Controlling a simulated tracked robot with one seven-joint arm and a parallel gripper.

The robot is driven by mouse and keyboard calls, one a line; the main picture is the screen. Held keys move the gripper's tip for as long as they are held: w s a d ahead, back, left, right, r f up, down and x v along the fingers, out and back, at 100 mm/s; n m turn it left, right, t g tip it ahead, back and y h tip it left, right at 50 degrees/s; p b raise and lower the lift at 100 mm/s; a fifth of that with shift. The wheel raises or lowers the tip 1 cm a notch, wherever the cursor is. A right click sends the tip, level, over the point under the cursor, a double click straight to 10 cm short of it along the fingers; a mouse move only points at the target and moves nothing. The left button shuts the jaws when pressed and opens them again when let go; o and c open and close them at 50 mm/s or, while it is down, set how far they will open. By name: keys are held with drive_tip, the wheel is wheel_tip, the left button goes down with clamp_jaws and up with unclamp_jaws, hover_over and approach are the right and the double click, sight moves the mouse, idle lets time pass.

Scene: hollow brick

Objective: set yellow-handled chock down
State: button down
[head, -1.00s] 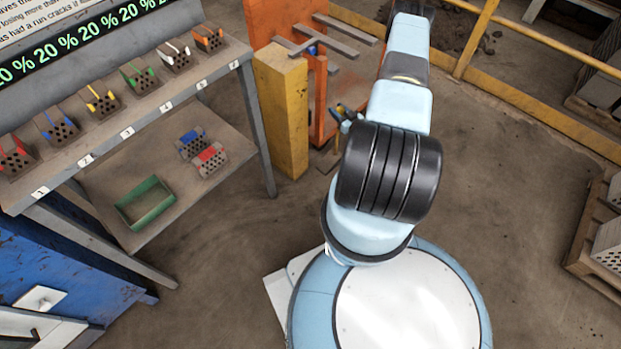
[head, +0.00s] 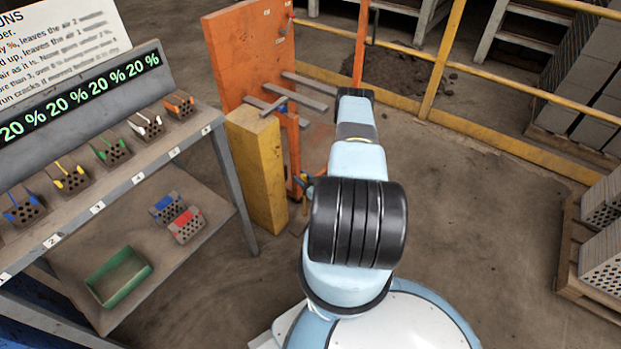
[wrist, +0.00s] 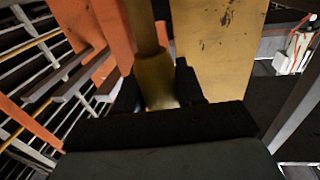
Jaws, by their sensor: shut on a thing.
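In the wrist view, my gripper (wrist: 160,90) is shut on the yellow handle (wrist: 158,82) of the chock. The handle runs up between the two dark fingers and out of the top of the picture. The body of the chock cannot be made out. In the head view, my own arm hides most of the gripper and the chock. A small dark and yellowish shape shows left of the arm, near the orange stand, too small to tell.
A yellow post (head: 257,170) stands beside the orange stand (head: 245,60) with grey bars. It also shows close in the wrist view (wrist: 215,45). On the left, a grey rack (head: 150,165) holds brick samples and a green tray (head: 118,275). Open floor (head: 480,220) lies to the right, before a pallet of bricks (head: 605,250).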

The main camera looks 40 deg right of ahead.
drive_tip(key=w+a+f, duration=0.1)
drive_tip(key=f, duration=0.1)
drive_tip(key=w+a+f, duration=0.1)
drive_tip(key=f, duration=0.1)
drive_tip(key=w+a+f, duration=0.1)
drive_tip(key=a+f, duration=0.1)
drive_tip(key=shift+w, duration=0.25)
drive_tip(key=shift+f, duration=1.6)
drive_tip(key=c, duration=0.7)
unclamp_jaws()
drive_tip(key=shift+s, duration=0.1)
drive_tip(key=s, duration=0.4)
drive_tip(key=s+d, duration=0.1)
drive_tip(key=s, duration=0.2)
drive_tip(key=s+d, duration=0.1)
drive_tip(key=s, duration=0.3)
drive_tip(key=shift+s+d, duration=0.15)
drive_tip(key=shift+s, duration=0.15)
